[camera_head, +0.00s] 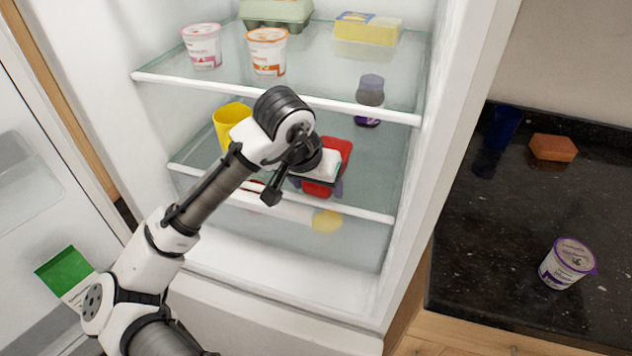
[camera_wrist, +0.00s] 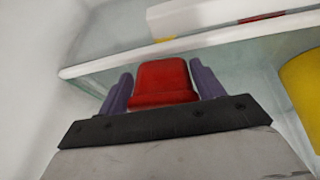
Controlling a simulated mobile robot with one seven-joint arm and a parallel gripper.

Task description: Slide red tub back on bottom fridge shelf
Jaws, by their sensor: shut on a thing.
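The red tub (camera_head: 341,149) is in the fridge at the lower glass shelf (camera_head: 378,178), partly hidden behind my wrist. In the wrist view the red tub (camera_wrist: 163,83) sits between the two purple fingers of my gripper (camera_wrist: 164,86). The fingers are closed on its sides. In the head view my gripper (camera_head: 322,186) reaches in over the front part of that shelf. Whether the tub touches the shelf cannot be told.
A yellow cup (camera_head: 231,118) stands left of my wrist, and a dark-capped bottle (camera_head: 370,90) stands to the right behind. The upper shelf (camera_head: 330,101) has a white front edge above my arm and carries two yogurt cups, an egg carton (camera_head: 275,12) and a yellow box (camera_head: 367,29). The fridge's right wall is close.

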